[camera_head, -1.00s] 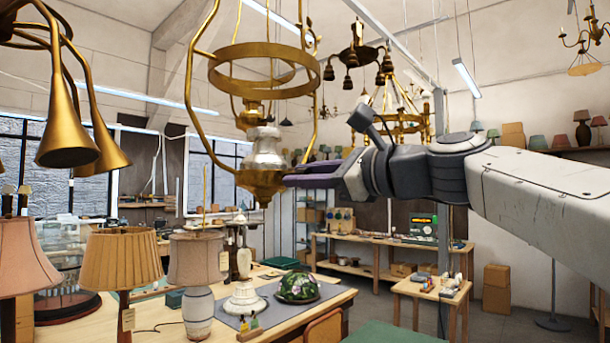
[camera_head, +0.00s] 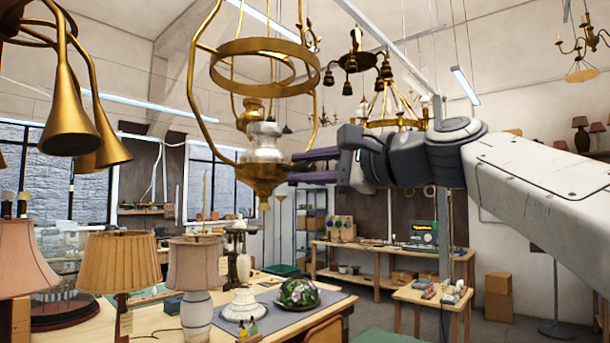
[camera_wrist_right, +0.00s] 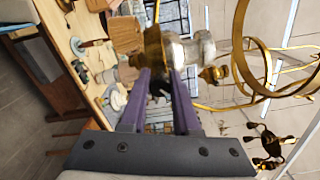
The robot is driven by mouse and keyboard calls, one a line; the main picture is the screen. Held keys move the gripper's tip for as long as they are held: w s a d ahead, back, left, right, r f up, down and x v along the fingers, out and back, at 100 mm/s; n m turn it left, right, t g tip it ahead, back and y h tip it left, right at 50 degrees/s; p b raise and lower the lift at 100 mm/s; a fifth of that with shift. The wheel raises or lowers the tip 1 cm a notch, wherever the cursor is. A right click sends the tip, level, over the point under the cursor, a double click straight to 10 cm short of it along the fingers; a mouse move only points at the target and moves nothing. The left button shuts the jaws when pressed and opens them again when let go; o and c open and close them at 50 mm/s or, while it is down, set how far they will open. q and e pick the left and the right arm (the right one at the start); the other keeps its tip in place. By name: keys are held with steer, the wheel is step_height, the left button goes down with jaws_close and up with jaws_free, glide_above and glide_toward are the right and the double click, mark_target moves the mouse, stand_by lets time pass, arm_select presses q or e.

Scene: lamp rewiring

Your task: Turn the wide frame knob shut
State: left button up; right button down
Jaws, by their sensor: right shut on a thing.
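The wide brass frame (camera_head: 194,90) hangs at the upper middle of the head view, with a broad ring (camera_head: 227,76) and a silver burner (camera_head: 263,145) over a brass bowl (camera_head: 258,174). My right gripper (camera_head: 293,168) reaches in from the right, its purple fingers at the right side of the bowl. In the right wrist view my right gripper (camera_wrist_right: 159,82) is shut on a small dark part beside the brass bowl (camera_wrist_right: 154,50), which I take as the knob. The fingertips hide most of it. My left gripper is out of view.
Brass bell shades (camera_head: 68,125) hang at the left, close to the frame. Below, a workbench (camera_head: 290,318) carries a pleated lamp (camera_head: 118,263), other table lamps and a green floral shade (camera_head: 298,293). Another chandelier (camera_head: 395,110) hangs behind my right arm.

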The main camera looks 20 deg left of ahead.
steer(key=n+b, duration=0.1)
steer(key=n, duration=0.4)
steer(key=shift+f+n+b, duration=0.1)
steer(key=shift+n+b, duration=0.2)
steer(key=n+b, duration=0.1)
steer(key=n, duration=0.3)
steer(key=shift+n, duration=0.4)
steer(key=c, duration=0.6)
jaws_free()
steer(key=shift+c, duration=0.2)
